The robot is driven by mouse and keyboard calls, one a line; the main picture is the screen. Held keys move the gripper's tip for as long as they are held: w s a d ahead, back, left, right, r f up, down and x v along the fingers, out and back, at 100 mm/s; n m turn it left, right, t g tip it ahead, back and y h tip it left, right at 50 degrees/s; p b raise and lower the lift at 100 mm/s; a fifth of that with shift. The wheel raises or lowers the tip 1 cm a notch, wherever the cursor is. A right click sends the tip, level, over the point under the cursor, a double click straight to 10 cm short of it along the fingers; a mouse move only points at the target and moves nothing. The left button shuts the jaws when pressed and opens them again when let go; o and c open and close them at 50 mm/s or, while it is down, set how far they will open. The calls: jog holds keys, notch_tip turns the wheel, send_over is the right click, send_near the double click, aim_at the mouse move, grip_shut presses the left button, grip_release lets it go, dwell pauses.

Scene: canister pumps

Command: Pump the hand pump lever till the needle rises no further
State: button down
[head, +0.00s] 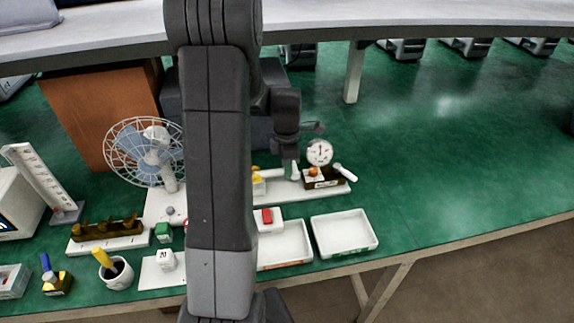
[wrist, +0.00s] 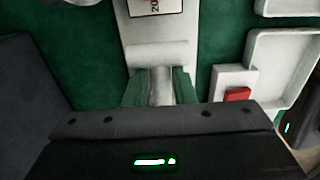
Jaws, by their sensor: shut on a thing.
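A round white gauge (head: 320,152) with a red needle pointing roughly upward stands at the back right of the counter in the head view. Below it is a dark brass-coloured block (head: 321,183) with an orange knob and a white-handled part on its right. My gripper (head: 295,162) is just left of the gauge, pointing down over a long white base (head: 288,189). In the wrist view my gripper (wrist: 160,88) is shut, with a grey rounded piece between its fingers, apparently the lever. The exact grip is hidden, and the gauge's markings are too small to read.
Two white trays (head: 371,246) stand in front of the base, with a red-topped white box (head: 267,216) beside them. A fan (head: 145,150) and several small items stand left. My arm hides the middle. The green counter at right is clear.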

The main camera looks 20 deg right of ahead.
aim_at(278, 169)
jog(key=shift+r, duration=0.15)
jog(key=shift+w+a+r+g+h+b, duration=0.1)
jog(key=shift+a+r+g+h+b, duration=0.25)
jog(key=shift+r+h+b, duration=0.5)
jog(key=shift+w+a+r+g+h+b, duration=0.1)
jog(key=shift+a+r+h+b, duration=0.35)
jog(key=shift+h, duration=0.7)
jog(key=shift+w+a+r+g+h+b, duration=0.1)
jog(key=shift+a+r+g+h+b, duration=0.25)
jog(key=shift+r+h, duration=0.6)
jog(key=shift+a+f, duration=0.1)
jog(key=c, duration=1.2)
grip_release()
notch_tip(278, 169, up, 10)
jog(key=shift+p, duration=0.35)
jog(key=shift+c, duration=0.4)
